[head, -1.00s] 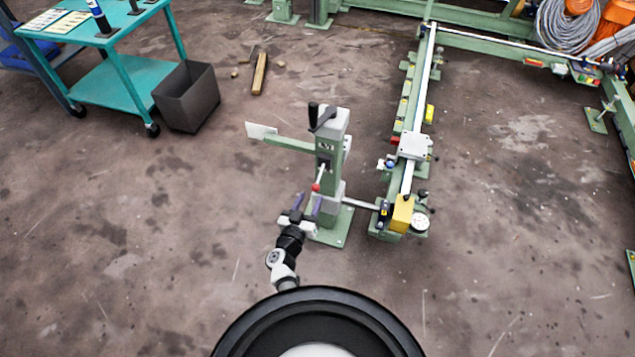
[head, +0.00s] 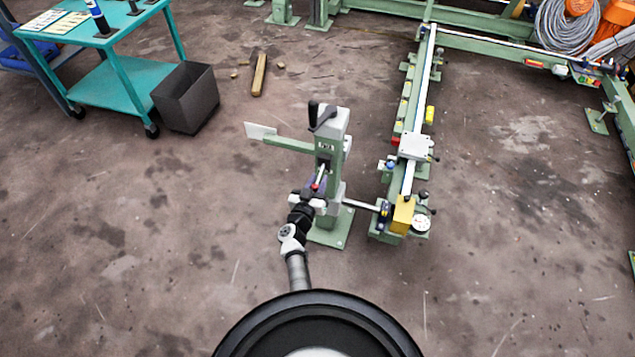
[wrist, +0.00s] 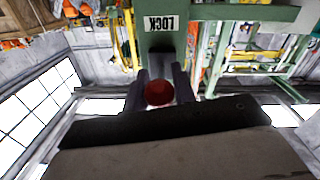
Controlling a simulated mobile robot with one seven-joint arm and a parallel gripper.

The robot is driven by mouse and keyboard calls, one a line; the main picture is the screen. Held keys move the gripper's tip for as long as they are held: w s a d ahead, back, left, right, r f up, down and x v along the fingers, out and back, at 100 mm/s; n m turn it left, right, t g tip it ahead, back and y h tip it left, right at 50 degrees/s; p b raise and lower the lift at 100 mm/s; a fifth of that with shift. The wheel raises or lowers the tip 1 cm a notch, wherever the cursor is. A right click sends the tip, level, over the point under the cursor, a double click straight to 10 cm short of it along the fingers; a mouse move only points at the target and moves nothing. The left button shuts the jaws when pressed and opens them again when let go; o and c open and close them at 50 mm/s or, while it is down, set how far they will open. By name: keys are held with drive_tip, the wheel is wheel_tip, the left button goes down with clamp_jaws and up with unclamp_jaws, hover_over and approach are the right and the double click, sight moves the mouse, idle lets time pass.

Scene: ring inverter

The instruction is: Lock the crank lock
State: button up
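The crank post (head: 327,215) is a green and grey upright with a black-handled crank (head: 320,117) at its top. A lock lever with a red knob (head: 316,186) sticks out from its near side, beneath a small label. The wrist view shows that label, reading LOCK (wrist: 161,23), upside down. My gripper (head: 314,190) is at the lever, low on the post's near side. In the wrist view its two dark fingers (wrist: 160,85) stand apart, one on each side of the red knob (wrist: 159,93). I see no firm grip on it.
A green arm with a pale plate (head: 262,131) juts left from the post. A rod joins the post to a long green rail (head: 409,180) on the right. A dark bin (head: 186,97) and teal cart (head: 105,70) stand back left.

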clamp_jaws()
drive_tip(key=shift+f, duration=0.15)
drive_tip(key=shift+f+b, duration=0.4)
drive_tip(key=shift+b, duration=0.85)
drive_tip(key=shift+w+d+f+t+b, duration=0.1)
drive_tip(key=shift+t+b, duration=0.4)
drive_tip(key=shift+b, duration=0.35)
drive_tip(key=shift+r, duration=0.2)
